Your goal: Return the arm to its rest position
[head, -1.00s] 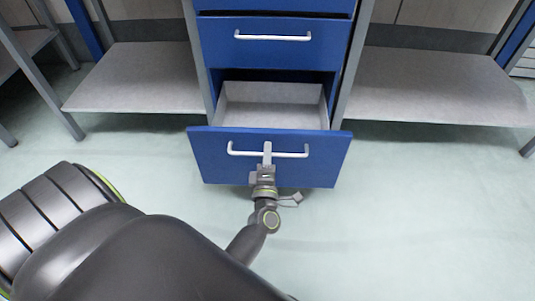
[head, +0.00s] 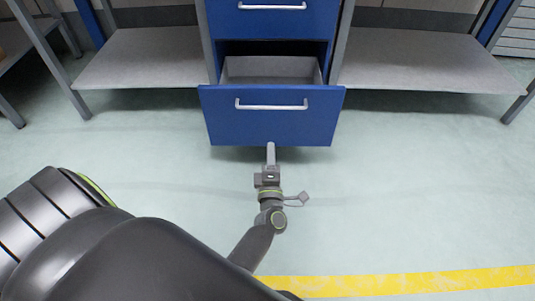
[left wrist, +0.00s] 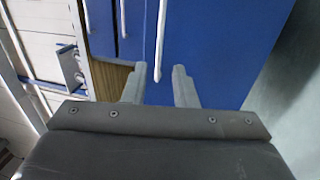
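My left gripper (head: 270,148) is below and in front of the blue lower drawer (head: 235,122), clear of its silver handle (head: 272,105). In the left wrist view its two fingers (left wrist: 160,85) stand apart with nothing between them. The handle (left wrist: 160,40) shows beyond the fingertips against the blue drawer front (left wrist: 215,45). The lower drawer is pulled out, and its grey inside looks empty where it shows. My right gripper is not in view.
A closed blue drawer (head: 275,22) is above the open one. Grey shelves stand at the left (head: 150,58) and right (head: 425,60). The pale green floor (head: 420,185) is clear, with a yellow stripe (head: 400,284) across it.

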